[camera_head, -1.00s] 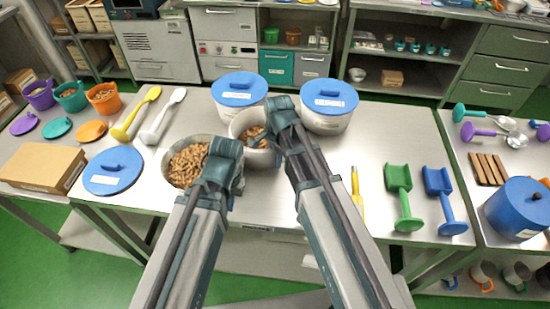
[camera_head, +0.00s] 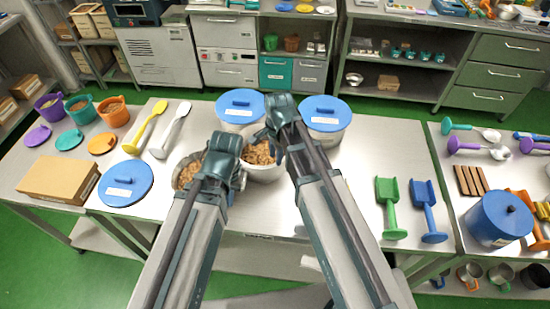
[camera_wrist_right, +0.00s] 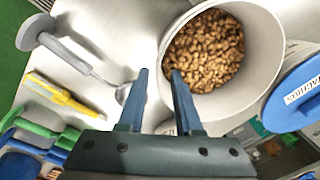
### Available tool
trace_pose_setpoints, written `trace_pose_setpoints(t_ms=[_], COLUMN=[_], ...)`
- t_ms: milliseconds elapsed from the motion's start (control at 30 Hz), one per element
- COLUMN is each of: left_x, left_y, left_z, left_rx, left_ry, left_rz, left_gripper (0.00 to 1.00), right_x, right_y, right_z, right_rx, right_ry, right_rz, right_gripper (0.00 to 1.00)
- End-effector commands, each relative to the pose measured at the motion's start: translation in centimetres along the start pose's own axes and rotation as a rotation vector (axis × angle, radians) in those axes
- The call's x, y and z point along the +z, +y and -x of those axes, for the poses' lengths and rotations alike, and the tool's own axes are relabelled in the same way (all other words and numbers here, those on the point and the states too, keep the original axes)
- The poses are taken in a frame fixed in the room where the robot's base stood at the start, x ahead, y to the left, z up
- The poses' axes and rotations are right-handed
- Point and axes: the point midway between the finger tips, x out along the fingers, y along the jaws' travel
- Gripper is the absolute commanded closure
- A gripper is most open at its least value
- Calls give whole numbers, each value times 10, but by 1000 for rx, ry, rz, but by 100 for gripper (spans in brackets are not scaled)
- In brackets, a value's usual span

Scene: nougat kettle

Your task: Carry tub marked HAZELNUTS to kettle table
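An open white tub (camera_head: 265,172) full of brown nuts stands on the steel table (camera_head: 320,215), between my two grippers. It also shows in the right wrist view (camera_wrist_right: 252,82). A second open tub (camera_head: 185,172) of nuts is mostly hidden behind my left gripper. No HAZELNUTS label is readable. My left gripper (camera_head: 236,178) is at the near tub's left side; its fingers are too hidden to judge. My right gripper (camera_head: 272,138) is at the tub's right rim. In the wrist view its fingers (camera_wrist_right: 160,80) are apart, with one overlapping the rim.
Two blue-lidded tubs (camera_head: 326,125) (camera_head: 241,115) stand behind; one label reads partly "TACHIOS". A loose blue lid (camera_head: 124,183), a cardboard box (camera_head: 58,180) and spoons lie left. Green and blue scoops (camera_head: 390,208) (camera_head: 428,210) lie right. A separate right table holds a blue pot (camera_head: 497,220).

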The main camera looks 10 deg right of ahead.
Motion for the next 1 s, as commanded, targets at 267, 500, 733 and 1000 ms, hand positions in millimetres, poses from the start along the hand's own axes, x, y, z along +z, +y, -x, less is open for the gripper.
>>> trace_pose_setpoints(t_ms=[267,500,733,1000], left_x=[0,0,0,0], left_y=[0,0,0,0], left_z=[-1,-1,-1,-1], left_rx=[0,0,0,0], left_ry=[0,0,0,0], left_rz=[0,0,0,0], left_gripper=[100,100,100,100], right_x=[42,76,88,88], right_y=[46,93,112,113], right_z=[2,6,8,8], right_rx=[59,135,171,174], right_ry=[11,-5,-24,-27], right_rz=[551,1182,1471,1500], right_gripper=[66,66,66,66])
